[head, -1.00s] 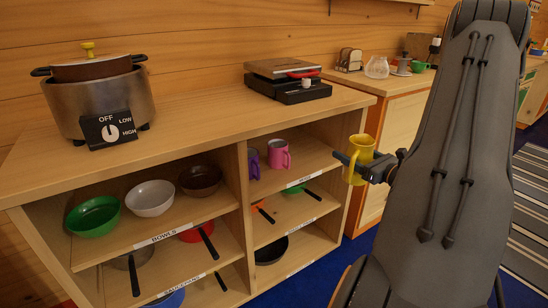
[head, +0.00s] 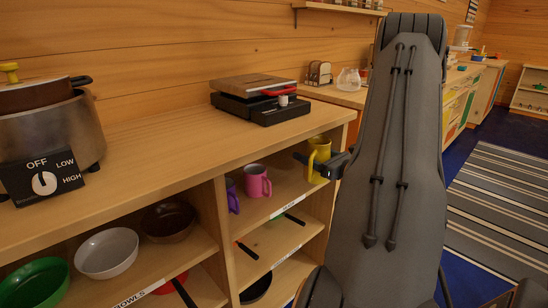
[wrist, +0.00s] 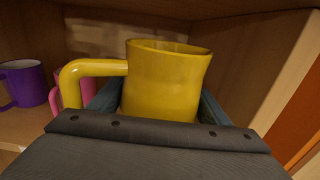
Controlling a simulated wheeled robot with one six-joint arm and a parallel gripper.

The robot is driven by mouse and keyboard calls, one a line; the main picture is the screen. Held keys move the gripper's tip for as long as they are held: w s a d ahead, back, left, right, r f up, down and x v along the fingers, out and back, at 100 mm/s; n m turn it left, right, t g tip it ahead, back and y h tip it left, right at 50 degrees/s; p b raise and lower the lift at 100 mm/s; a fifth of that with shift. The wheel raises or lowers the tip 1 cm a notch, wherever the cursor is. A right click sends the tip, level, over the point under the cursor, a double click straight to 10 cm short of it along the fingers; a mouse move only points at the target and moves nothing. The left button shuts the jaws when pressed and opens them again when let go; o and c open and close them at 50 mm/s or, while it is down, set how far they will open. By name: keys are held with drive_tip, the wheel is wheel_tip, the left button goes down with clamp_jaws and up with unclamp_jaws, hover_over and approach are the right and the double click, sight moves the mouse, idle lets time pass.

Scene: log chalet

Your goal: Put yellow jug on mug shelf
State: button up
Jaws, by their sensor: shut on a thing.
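The yellow jug (head: 318,157) is upright between the fingers of my gripper (head: 312,162), at the right end of the mug shelf (head: 283,196). In the wrist view the jug (wrist: 165,80) fills the middle, with its handle to the left, and the shelf compartment surrounds it. My gripper (wrist: 155,108) is shut on the jug. The jug's base is hidden behind the gripper, so I cannot tell whether it touches the shelf. A pink mug (head: 257,181) and a purple mug (head: 232,196) stand on the same shelf to the left.
The counter (head: 170,125) above holds a slow cooker (head: 50,135) and a black grill (head: 260,105). Bowls, including a white one (head: 107,253), fill the left compartment. The compartment's right wall (wrist: 240,85) is close to the jug. Free shelf lies between the jug and the pink mug.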

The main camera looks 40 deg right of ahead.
drive_tip(key=w+f, duration=0.1)
drive_tip(key=w, duration=0.3)
drive_tip(key=w+f, duration=0.1)
drive_tip(key=w, duration=0.3)
drive_tip(key=w+a+f, duration=0.1)
drive_tip(key=w, duration=0.4)
drive_tip(key=shift+f, duration=0.2)
drive_tip(key=shift+b, duration=0.3)
drive_tip(key=o, duration=1.6)
drive_tip(key=shift+f, duration=0.2)
drive_tip(key=shift+o, duration=0.2)
